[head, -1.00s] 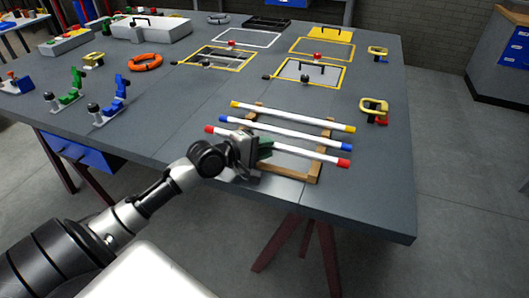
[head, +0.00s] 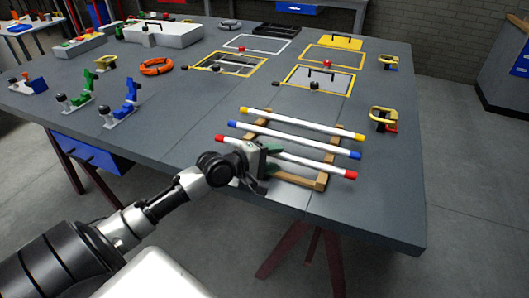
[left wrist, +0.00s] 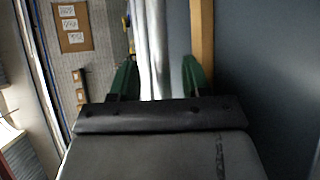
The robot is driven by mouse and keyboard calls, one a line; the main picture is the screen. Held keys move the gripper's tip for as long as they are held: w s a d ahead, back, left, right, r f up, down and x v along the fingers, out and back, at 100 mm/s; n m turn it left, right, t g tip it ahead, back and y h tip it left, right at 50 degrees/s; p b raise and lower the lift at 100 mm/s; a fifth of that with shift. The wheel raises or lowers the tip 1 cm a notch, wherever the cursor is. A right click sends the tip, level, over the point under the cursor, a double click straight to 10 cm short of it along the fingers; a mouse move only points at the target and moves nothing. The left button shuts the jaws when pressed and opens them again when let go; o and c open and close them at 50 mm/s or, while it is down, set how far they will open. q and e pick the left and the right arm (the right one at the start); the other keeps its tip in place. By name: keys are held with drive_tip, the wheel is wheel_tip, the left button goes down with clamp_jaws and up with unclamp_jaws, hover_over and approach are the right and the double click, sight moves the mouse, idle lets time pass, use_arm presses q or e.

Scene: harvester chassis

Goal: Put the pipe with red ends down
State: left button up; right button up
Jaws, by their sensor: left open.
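The white pipe with red ends (head: 307,162) is the nearest of three parallel pipes. It lies across the wooden rack (head: 321,182) at the table's front, beside the pipe with blue ends (head: 300,141) and the pipe with yellow ends (head: 305,122). My left gripper (head: 268,158) is at this pipe, left of its middle, and covers part of it. In the left wrist view, the green fingers of my left gripper (left wrist: 161,76) stand apart, with a white pipe (left wrist: 153,45) between them. Whether a finger touches it cannot be told. My right gripper is out of view.
The grey table (head: 200,115) holds the rack near its front edge. A yellow-handled clamp (head: 383,118) stands right of the rack. Bare table lies left of the rack.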

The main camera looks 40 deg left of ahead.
use_arm(q)
drive_tip(key=shift+s+a+r, duration=0.1)
drive_tip(key=shift+s+a, duration=0.05)
drive_tip(key=shift+s, duration=0.1)
drive_tip(key=v, duration=1)
drive_tip(key=shift+s+a+r+b, duration=0.1)
drive_tip(key=shift+s+b, duration=0.05)
drive_tip(key=shift+s, duration=0.2)
drive_tip(key=shift+s+a+r+b, duration=0.15)
drive_tip(key=shift+s, duration=0.15)
